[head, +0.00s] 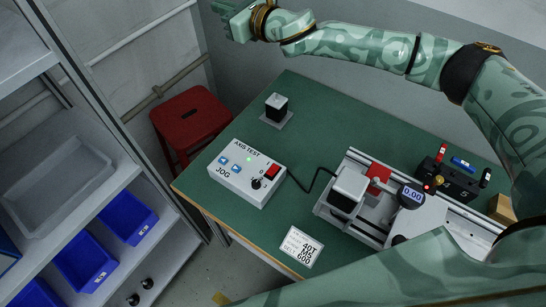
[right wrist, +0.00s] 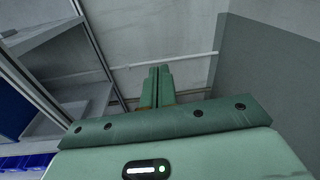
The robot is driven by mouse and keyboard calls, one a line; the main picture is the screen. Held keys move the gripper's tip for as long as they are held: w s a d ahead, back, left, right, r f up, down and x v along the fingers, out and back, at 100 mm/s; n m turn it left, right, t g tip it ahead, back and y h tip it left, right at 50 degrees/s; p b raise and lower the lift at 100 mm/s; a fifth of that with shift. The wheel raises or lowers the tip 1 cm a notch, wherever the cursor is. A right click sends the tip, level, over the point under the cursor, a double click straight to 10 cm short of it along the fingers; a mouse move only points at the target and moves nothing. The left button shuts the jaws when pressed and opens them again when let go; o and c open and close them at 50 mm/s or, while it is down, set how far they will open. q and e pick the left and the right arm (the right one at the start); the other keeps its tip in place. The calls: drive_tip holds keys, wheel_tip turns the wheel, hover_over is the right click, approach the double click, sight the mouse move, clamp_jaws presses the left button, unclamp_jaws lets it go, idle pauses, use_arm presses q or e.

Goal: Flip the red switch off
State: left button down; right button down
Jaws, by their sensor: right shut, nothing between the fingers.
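A white control box (head: 246,186) marked AXIS TEST and JOG lies on the green table top. Its red switch (head: 272,170) is at the right upper part of its face, and a small green light (head: 249,159) glows beside it. My right gripper (head: 226,9) is at the top edge of the head view, high and beyond the table's back-left side, well away from the switch. In the right wrist view its two fingers (right wrist: 161,86) are together with nothing between them. My left gripper is not in view.
A gantry (head: 382,205) with a red block and dial stands right of the box, joined by a black cable. A white card (head: 300,246) lies in front. A red stool (head: 187,122) and shelving with blue bins (head: 125,217) are at left.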

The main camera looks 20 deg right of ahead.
drive_tip(key=s+a+f+n+g+y, duration=0.2)
drive_tip(key=s+a+n+g+y, duration=0.2)
drive_tip(key=s+a+n+g, duration=0.1)
drive_tip(key=m+g+h, duration=0.5)
drive_tip(key=g+h, duration=0.6)
drive_tip(key=g, duration=0.1)
hover_over(271, 172)
drive_tip(key=w+d, duration=0.3)
drive_tip(key=d, duration=0.1)
wheel_tip(271, 172, down, 17)
drive_tip(key=shift+w+d+r+b, duration=0.1)
drive_tip(key=shift+d+r+b, duration=0.1)
drive_tip(key=shift+b, duration=0.2)
drive_tip(key=shift+f, duration=0.15)
drive_tip(key=x, duration=0.4)
drive_tip(key=b+x, duration=0.1)
drive_tip(key=x, duration=0.4)
drive_tip(key=b+x, duration=0.1)
drive_tip(key=x, duration=0.3)
drive_tip(key=shift+a+f, duration=0.35)
drive_tip(key=shift+a, duration=0.05)
